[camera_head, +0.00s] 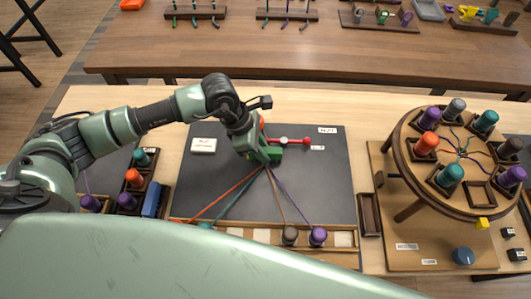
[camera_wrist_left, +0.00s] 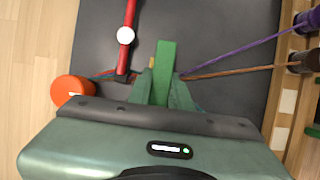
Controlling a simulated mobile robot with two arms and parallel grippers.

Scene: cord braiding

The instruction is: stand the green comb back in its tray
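The green comb (camera_head: 275,154) is at my left gripper, over the dark mat near the point where the cords meet. In the left wrist view the comb (camera_wrist_left: 166,62) is a green bar that sticks out from between the two fingers. My left gripper (camera_head: 264,155) is shut on it, with a finger against each side (camera_wrist_left: 162,92). The comb's lower part and any teeth are hidden. A narrow wooden tray (camera_head: 369,214) stands empty at the mat's right edge; I cannot tell if it is the comb's. My right gripper is out of view.
Several cords fan from the gripper to the mat's front rack (camera_head: 262,235), where a brown spool (camera_head: 290,235) and a purple spool (camera_head: 318,236) stand. A red bar with a white ball (camera_head: 284,139) lies behind. A round spool stand (camera_head: 440,205) stands at the right.

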